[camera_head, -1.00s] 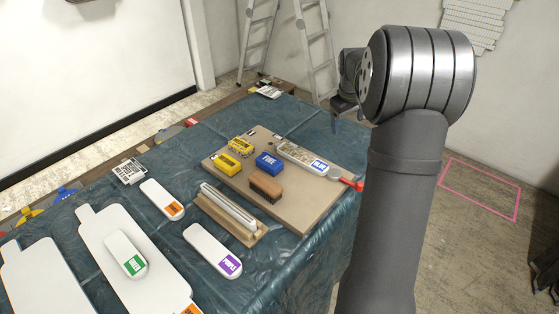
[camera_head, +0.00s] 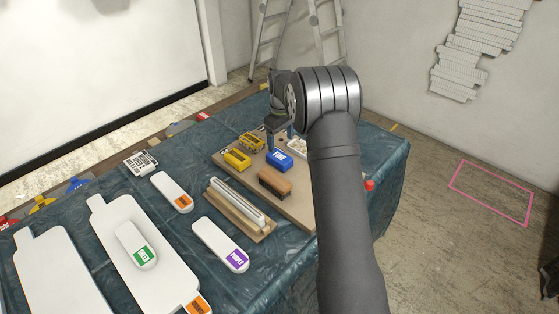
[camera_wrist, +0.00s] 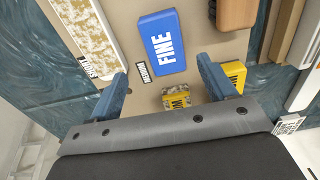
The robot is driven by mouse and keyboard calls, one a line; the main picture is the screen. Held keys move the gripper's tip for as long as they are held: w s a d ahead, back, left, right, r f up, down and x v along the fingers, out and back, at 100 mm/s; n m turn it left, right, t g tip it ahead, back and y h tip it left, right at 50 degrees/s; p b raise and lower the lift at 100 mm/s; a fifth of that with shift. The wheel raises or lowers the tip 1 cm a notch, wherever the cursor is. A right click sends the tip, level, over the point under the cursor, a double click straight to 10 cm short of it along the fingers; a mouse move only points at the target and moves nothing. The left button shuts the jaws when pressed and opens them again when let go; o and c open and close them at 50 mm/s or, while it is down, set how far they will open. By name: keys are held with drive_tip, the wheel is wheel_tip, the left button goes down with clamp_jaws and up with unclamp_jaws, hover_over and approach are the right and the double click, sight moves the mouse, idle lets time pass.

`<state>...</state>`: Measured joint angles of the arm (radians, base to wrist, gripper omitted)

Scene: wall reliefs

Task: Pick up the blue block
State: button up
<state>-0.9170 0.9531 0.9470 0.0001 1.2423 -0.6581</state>
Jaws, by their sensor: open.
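The blue block (camera_head: 279,159), marked FINE in white, lies on a tan board (camera_head: 297,211) on the table. In the wrist view the blue block (camera_wrist: 163,42) lies flat, a little beyond and between the fingertips. My gripper (camera_wrist: 158,75) is open and empty, with its two blue fingers apart. In the head view my gripper (camera_head: 280,133) hangs above the board, close behind the blue block. Neither finger clearly touches the block. My arm hides the right part of the board in the head view.
Two yellow blocks (camera_head: 237,159) (camera_head: 252,141) sit left of the blue block. A brown brush (camera_head: 274,182) lies in front of it. In the wrist view a long speckled white tool (camera_wrist: 83,32) lies to the left. White paddles (camera_head: 145,245) cover the table's near left.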

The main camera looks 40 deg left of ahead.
sight(281, 157)
wheel_tip(281, 157, down, 3)
drive_tip(key=shift+r, duration=0.1)
drive_tip(key=f, duration=0.2)
drive_tip(key=d+f, duration=0.1)
drive_tip(key=f, duration=0.1)
drive_tip(key=shift+s+f, duration=0.1)
drive_tip(key=shift+s, duration=0.25)
drive_tip(key=shift+a+f, duration=0.1)
drive_tip(key=shift+f, duration=0.5)
drive_tip(key=c, duration=1.1)
drive_tip(key=shift+r, duration=0.15)
